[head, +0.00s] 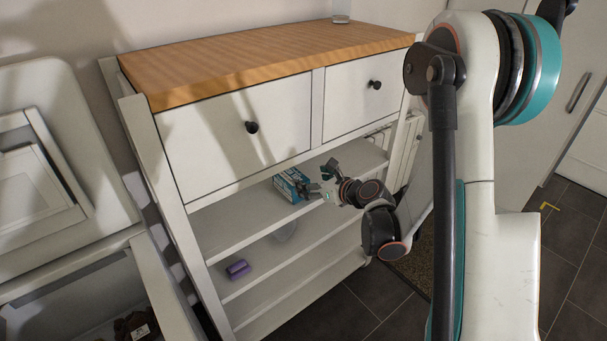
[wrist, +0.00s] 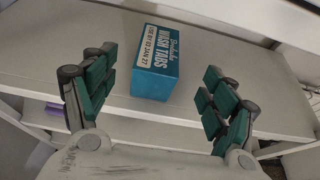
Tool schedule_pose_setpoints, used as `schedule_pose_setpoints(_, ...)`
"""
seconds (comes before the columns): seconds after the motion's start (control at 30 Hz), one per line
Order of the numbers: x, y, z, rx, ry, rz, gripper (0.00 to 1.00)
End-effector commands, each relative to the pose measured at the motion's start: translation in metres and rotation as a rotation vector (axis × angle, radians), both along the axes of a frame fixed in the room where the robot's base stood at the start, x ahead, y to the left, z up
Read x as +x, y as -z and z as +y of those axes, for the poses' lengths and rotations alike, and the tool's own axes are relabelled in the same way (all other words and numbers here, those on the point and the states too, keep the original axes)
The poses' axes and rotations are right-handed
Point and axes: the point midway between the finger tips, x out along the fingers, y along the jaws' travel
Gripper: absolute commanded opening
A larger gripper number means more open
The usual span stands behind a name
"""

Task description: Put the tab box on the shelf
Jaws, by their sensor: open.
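The tab box (wrist: 153,82) is a teal carton with a white "Wash Tabs" label.
Two drawers with black knobs (head: 252,127) and a wooden top (head: 270,55) are above the shelf. The shelf around the box is clear. An open white lid (head: 60,150) stands at left.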

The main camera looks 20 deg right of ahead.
Motion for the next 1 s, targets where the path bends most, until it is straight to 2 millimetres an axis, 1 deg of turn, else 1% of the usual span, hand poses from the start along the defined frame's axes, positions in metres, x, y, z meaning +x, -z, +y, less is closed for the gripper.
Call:
schedule_pose_setpoints(0.1,-0.011,-0.005,-0.005,0.0,0.0,0.001,0.78)
schedule_pose_setpoints(0.23,-0.017,-0.009,-0.006,-0.018,-0.008,-0.002,0.78)
schedule_pose_setpoints(0.37,-0.023,-0.022,0.0,-0.123,-0.059,-0.016,0.78)
schedule_pose_setpoints(0.47,-0.033,-0.038,0.009,-0.272,-0.134,-0.037,0.78)
schedule_pose_setpoints(0.67,-0.062,-0.072,0.024,-0.615,-0.321,-0.088,0.78)
schedule_pose_setpoints(0.87,-0.1,-0.1,0.035,-0.953,-0.532,-0.144,0.78)
schedule_pose_setpoints(1.0,-0.131,-0.117,0.041,-1.183,-0.693,-0.186,0.78)
